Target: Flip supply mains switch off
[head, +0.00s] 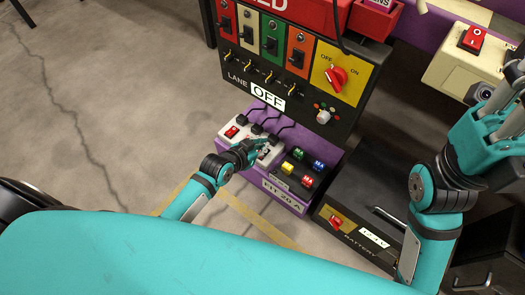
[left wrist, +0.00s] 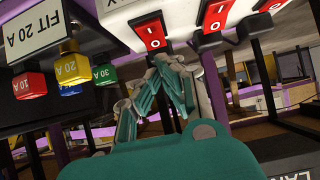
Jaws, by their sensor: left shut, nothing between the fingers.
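White supply boxes with red rocker switches stand on the purple shelf; one red switch (head: 231,131) shows left of my left gripper (head: 262,143). In the left wrist view red rockers marked I and O show on the white boxes: one switch (left wrist: 150,31) and another switch (left wrist: 216,13). My left gripper (left wrist: 160,68) is shut and empty, its fingertips close to the first switch; I cannot tell whether they touch. It partly hides the boxes in the head view. My right gripper (head: 497,108) is at the right edge; its finger state is unclear.
A dark panel (head: 229,68) with toggles and a red OFF/ON knob (head: 337,77) stands behind. Coloured fuses (head: 293,168) sit right of the boxes, beside a black battery box (head: 360,195). A cream box (head: 440,68) with a red switch (head: 473,39) is at right. Floor at left is clear.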

